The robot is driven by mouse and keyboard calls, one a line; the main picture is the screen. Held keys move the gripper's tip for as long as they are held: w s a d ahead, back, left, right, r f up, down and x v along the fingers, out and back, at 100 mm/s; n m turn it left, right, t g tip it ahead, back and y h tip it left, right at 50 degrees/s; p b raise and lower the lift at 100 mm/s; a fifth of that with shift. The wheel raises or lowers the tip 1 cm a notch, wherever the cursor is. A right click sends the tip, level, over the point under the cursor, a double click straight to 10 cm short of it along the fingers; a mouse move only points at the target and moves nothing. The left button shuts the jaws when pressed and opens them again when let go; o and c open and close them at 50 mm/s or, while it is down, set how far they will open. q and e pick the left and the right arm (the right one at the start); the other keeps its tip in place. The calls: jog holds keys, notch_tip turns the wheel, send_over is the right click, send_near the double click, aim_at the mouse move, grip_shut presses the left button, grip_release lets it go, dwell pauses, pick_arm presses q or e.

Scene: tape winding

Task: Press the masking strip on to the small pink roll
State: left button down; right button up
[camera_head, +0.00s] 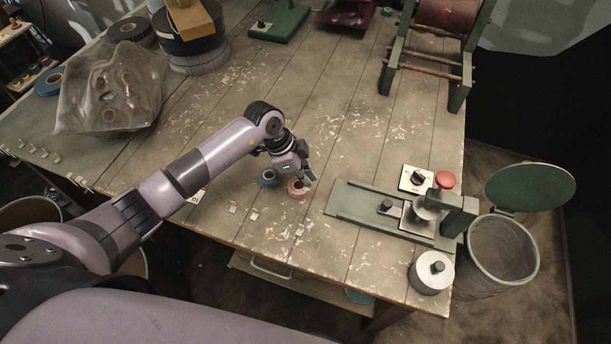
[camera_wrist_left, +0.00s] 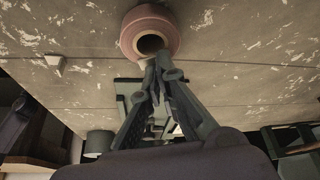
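My left gripper (camera_head: 306,179) is right at the pink roll. In the left wrist view its fingertips (camera_wrist_left: 158,66) come together at the roll's near edge; I cannot tell whether they touch it. Small pale pieces (camera_head: 232,209) lie nearby; I cannot tell whether one is the masking strip. My right gripper is not in view.
A green device with a red knob (camera_head: 445,180) stands to the right, near a metal cylinder (camera_head: 431,271) and an open bin (camera_head: 502,250). A clear bag (camera_head: 110,88) and large rolls (camera_head: 190,35) are at the back left. The table's middle is clear.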

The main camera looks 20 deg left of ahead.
pick_arm(q)
jog(key=shift+f, duration=0.1)
jog(key=c, duration=1.7)
grip_release()
jog(key=shift+o, duration=0.5)
jog(key=o, duration=0.3)
jog(key=shift+r, duration=0.2)
jog(key=shift+r+p, duration=2.9)
jog(key=shift+p, duration=0.5)
jog(key=shift+f, duration=0.1)
